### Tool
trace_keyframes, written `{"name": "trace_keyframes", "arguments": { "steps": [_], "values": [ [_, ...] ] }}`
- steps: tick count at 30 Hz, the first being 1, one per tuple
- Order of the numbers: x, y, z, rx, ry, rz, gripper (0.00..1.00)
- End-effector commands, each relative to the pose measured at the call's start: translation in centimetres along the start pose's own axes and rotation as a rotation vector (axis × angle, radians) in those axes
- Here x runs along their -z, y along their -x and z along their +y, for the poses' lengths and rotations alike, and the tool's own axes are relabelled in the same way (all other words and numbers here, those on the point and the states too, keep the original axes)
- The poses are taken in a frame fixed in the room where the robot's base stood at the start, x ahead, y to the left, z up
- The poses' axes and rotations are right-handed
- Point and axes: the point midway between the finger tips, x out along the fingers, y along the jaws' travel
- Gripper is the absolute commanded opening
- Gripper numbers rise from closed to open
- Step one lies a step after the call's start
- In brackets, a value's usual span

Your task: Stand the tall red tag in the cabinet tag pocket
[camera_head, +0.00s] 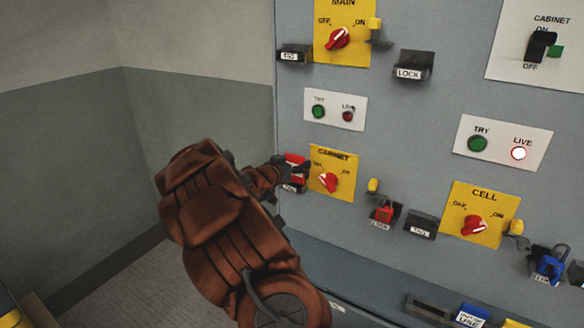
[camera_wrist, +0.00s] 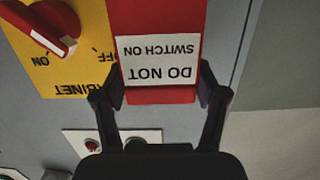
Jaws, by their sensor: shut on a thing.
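The tall red tag (camera_wrist: 155,15) has a white label reading "DO NOT SWITCH ON", upside down in the wrist view. My gripper (camera_wrist: 160,88) is shut on it, one dark finger at each side edge. In the head view the red tag (camera_head: 297,163) stands roughly upright at the left of the yellow CABINET switch plate (camera_head: 321,164). The dark cabinet tag pocket (camera_head: 292,188) with a white label is right below the tag. The tag's lower end meets the pocket in the picture; I cannot tell whether it is inside. My gripper partly hides both.
A red padlock (camera_head: 384,210) sits in the LOCK pocket right of the CABINET plate, with another tag pocket (camera_head: 421,225) beside it. The red CABINET knob (camera_head: 329,182) sticks out close to the tag. A blue padlock (camera_head: 550,266) is at the far right. The wall on the left is bare.

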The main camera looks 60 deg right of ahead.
Motion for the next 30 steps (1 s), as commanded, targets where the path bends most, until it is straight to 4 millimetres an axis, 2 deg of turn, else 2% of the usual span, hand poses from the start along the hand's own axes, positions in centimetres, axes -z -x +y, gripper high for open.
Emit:
{"name": "trace_keyframes", "arguments": {
  "steps": [3,11,21,30],
  "values": [
    [0.0,-0.7,-0.9,0.000,0.001,-0.001,0.48],
    [0.0,-1.4,-1.8,0.000,0.001,-0.002,0.48],
    [-3.0,-1.7,-1.7,0.000,0.004,-0.001,0.48],
    [-3.6,-1.8,-1.7,0.000,0.000,-0.002,0.48]
  ]
}}
